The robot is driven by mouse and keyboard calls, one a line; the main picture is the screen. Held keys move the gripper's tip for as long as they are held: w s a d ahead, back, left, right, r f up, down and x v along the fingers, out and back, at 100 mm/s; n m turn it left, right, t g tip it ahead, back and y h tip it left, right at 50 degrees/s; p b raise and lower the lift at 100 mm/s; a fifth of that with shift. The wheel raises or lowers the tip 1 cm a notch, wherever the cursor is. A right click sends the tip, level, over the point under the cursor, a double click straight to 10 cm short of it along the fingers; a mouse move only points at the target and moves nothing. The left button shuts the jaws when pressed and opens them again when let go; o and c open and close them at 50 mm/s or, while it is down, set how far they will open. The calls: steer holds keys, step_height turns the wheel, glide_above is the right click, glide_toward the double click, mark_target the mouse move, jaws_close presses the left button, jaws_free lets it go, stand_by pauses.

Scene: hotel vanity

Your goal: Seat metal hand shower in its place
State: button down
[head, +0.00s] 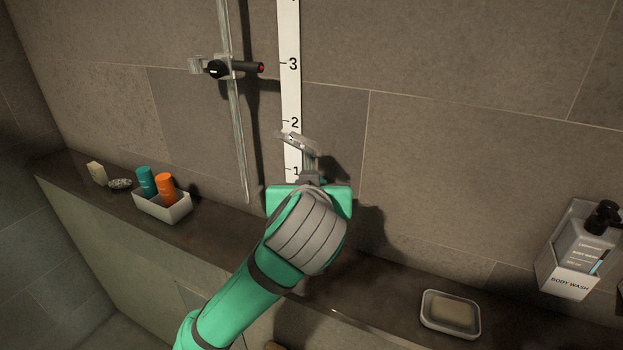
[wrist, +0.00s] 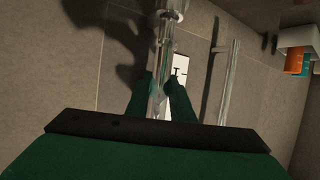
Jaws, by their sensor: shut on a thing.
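The metal hand shower (head: 297,141) stands up from my gripper (head: 311,179), in front of the numbered white strip on the wall. In the wrist view its shiny handle (wrist: 167,35) runs between the two green fingers of my gripper (wrist: 163,88), which are shut on it. The holder (head: 217,68) is a clamp with a black knob and a red-tipped lever on the vertical metal rail (head: 238,120). It is up and to the left of the hand shower, apart from it. My arm hides the lower part of the handle.
On the stone ledge (head: 225,227) stand a white tray (head: 165,212) with teal (head: 146,182) and orange (head: 166,188) bottles, and a soap dish (head: 430,318). A body wash dispenser (head: 578,250) hangs at right. The wall between rail and dispenser is mostly clear.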

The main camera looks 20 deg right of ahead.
steer(key=shift+d+f, duration=0.1)
steer(key=shift+f, duration=0.3)
steer(key=shift+r, duration=0.95)
steer(key=shift+s+r, duration=0.15)
steer(key=shift+s, duration=0.05)
stand_by(0.5)
steer(key=shift+f, duration=2.4)
steer(key=c, duration=1.5)
jaws_free()
